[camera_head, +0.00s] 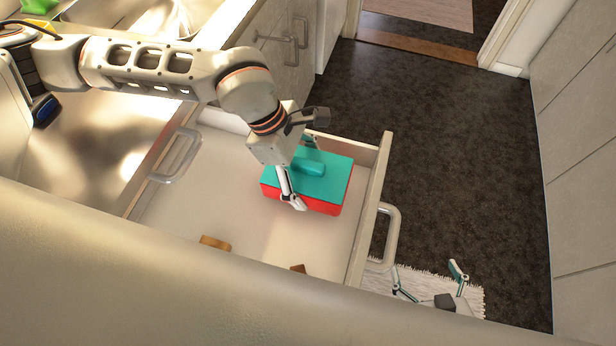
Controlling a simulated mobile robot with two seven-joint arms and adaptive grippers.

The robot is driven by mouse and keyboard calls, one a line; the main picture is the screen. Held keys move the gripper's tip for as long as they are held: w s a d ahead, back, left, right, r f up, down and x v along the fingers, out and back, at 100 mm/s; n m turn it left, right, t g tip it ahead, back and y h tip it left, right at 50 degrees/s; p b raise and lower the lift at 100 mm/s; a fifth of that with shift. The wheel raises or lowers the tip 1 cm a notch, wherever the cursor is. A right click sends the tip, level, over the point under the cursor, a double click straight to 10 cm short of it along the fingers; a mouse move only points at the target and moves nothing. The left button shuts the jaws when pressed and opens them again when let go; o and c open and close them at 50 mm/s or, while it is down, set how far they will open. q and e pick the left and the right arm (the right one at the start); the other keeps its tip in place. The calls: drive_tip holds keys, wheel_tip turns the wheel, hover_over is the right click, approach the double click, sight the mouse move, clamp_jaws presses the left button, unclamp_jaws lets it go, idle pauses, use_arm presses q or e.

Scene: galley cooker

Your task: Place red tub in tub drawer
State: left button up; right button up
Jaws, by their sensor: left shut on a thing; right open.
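The red tub (322,207) has a teal lid (335,178) with a raised teal grip on top. It is inside the pulled-out drawer (185,215), towards its far right corner. It looks level and at or just above the drawer floor; I cannot tell if it touches. My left gripper (303,174) reaches down over the tub and is shut on it, with one finger on the near side and the other mostly hidden behind. My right gripper (430,283) is open and empty at the lower right, outside the drawer, over the white rug.
Two small brown pieces (215,243) (298,268) lie near the drawer's near side. A drawer handle (383,238) sticks out at the right. A metal counter (85,145) is on the left. Dark floor (450,150) is clear to the right.

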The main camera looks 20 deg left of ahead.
use_arm(q)
drive_tip(key=shift+f, duration=0.95)
drive_tip(key=shift+r, duration=0.1)
drive_tip(key=o, duration=1.2)
drive_tip(key=shift+p+v, duration=0.9)
drive_tip(key=shift+v, duration=5.1)
